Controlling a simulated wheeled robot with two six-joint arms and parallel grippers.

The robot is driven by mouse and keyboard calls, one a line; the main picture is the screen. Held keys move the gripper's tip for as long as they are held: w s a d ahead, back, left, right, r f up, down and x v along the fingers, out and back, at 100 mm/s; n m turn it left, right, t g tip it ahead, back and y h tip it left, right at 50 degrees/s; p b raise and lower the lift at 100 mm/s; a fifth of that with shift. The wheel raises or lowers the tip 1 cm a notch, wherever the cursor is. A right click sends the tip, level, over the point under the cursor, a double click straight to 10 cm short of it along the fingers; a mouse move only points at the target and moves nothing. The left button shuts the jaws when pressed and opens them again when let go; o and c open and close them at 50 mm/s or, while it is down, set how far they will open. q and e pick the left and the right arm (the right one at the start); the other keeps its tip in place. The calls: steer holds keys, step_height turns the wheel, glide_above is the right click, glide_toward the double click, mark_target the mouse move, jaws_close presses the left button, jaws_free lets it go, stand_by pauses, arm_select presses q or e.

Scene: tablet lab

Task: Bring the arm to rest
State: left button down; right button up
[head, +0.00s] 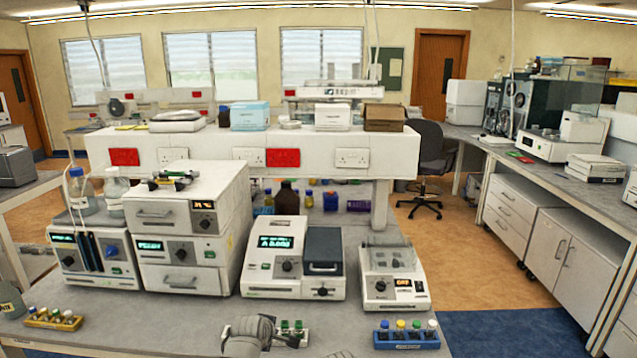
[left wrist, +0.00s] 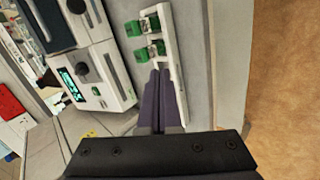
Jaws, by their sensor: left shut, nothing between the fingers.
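My left gripper (head: 282,338) is at the bottom centre of the head view, over the front of the bench. In the left wrist view its two dark fingers (left wrist: 164,80) are shut together with nothing between them. They point at a pale rack (left wrist: 171,45) with green-capped tubes. The same rack (head: 303,334) shows in the head view, partly hidden behind the gripper. I cannot tell whether the fingertips touch the rack. My right gripper is not in view.
Instruments stand behind, including a white one with a green display (head: 273,258) and a smaller one (head: 391,276). A blue tube rack (head: 406,339) is to the right. Another rack (head: 53,319) and a bottle (head: 11,301) are at the left. Bench between left rack and gripper is clear.

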arm_select(q)
steer(key=s+d+f+m+g+y, duration=0.1)
steer(key=s+d+f+m+g, duration=0.1)
steer(key=s+m, duration=0.4)
steer(key=s+d+f+m+g, duration=0.1)
steer(key=s+d+m+g, duration=0.1)
steer(key=s+m+g, duration=0.2)
steer(key=s+d+f+m+g+y, duration=0.1)
steer(key=s+d+f+m+g, duration=0.1)
steer(key=s+m, duration=0.7)
steer(key=s, duration=0.5)
steer(key=shift+s+f+g+y, duration=0.3)
steer(key=shift+f+g, duration=0.05)
steer(key=shift+g, duration=0.05)
